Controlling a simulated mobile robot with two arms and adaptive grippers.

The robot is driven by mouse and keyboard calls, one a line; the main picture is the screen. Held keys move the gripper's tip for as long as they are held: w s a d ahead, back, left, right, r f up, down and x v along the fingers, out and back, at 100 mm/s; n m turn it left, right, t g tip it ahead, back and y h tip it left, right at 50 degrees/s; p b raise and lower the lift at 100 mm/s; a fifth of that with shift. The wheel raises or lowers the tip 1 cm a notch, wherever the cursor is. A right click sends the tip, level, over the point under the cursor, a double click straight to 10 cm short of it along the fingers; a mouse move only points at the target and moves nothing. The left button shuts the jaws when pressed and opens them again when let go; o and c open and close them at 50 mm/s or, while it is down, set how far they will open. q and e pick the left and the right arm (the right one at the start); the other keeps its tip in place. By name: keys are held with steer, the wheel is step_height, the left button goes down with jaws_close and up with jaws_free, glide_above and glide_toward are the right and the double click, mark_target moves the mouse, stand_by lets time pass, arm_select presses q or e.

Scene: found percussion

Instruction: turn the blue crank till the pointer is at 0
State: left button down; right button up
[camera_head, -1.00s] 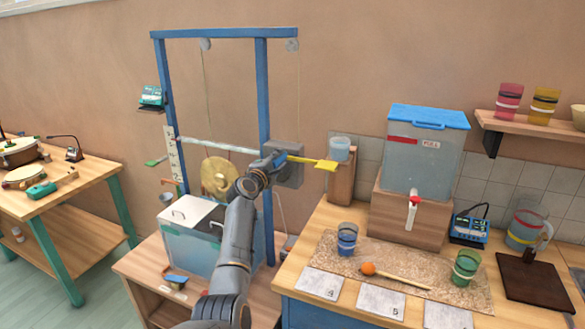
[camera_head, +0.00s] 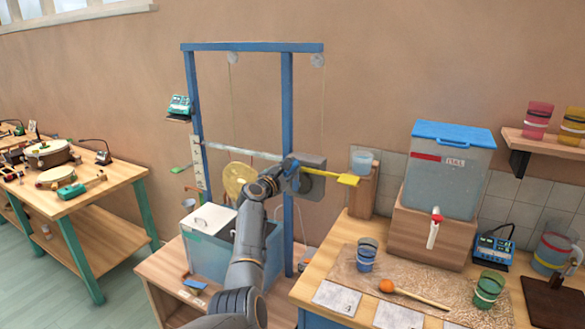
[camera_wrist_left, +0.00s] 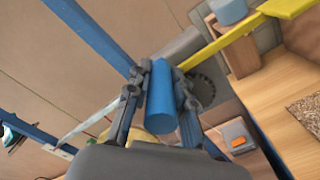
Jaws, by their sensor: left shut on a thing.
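The blue crank handle (camera_wrist_left: 162,100) is a short cylinder between my left fingers in the left wrist view. My left gripper (camera_head: 290,178) is shut on it beside the right post of a blue frame, in front of a grey block (camera_head: 311,182). My left fingers largely hide the crank in the head view. A yellow bar (camera_head: 337,179) runs right from the grey block, and also shows in the left wrist view (camera_wrist_left: 228,38). A white marked strip (camera_head: 198,165) is on the left post. Its figures are too small to read, and I cannot tell where the pointer stands. My right gripper is out of view.
The blue frame (camera_head: 287,110) stands over a clear tank (camera_head: 205,250), with a brass gong (camera_head: 237,179) behind my arm. To the right, a wooden counter (camera_head: 330,262) holds a blue-lidded dispenser (camera_head: 449,175), cups and a mallet. A bench (camera_head: 125,180) stands left.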

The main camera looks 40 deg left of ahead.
arm_select(q)
steer(key=shift+s+a+r, duration=0.15)
steer(key=shift+a+r, duration=0.2)
steer(key=shift+r, duration=0.1)
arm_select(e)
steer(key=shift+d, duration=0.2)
arm_select(q)
steer(key=c, duration=1.1)
jaws_free()
steer(key=shift+c, duration=0.2)
steer(key=shift+a+f, duration=0.1)
steer(key=shift+f, duration=0.25)
steer(key=shift+s+d+f, duration=0.1)
steer(key=shift+s+d, duration=0.25)
steer(key=shift+s, duration=0.2)
steer(key=v, duration=1)
steer(key=shift+s, duration=0.4)
